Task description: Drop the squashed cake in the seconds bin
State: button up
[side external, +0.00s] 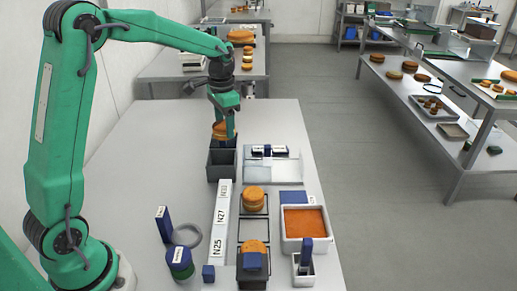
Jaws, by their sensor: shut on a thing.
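My gripper (226,120) is at the back of the near table, pointing down and shut on an orange-brown cake (218,132). The cake is partly hidden by the gripper fingers, so I cannot make out its full shape. It is directly over the dark grey open-topped bin (221,165), close to its rim. I cannot tell whether its lower edge is inside the bin. No lettering on the bin is readable.
A white tray of orange filling (305,223) stands right. A label strip (220,217) lies left. The table's left back is clear.

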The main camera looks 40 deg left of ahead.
jog(key=shift+a+r, duration=0.1)
jog(key=shift+a, duration=0.25)
jog(key=shift+f, duration=0.2)
jog(key=shift+f, duration=2.8)
jog(key=o, duration=0.8)
jog(key=shift+r, duration=0.1)
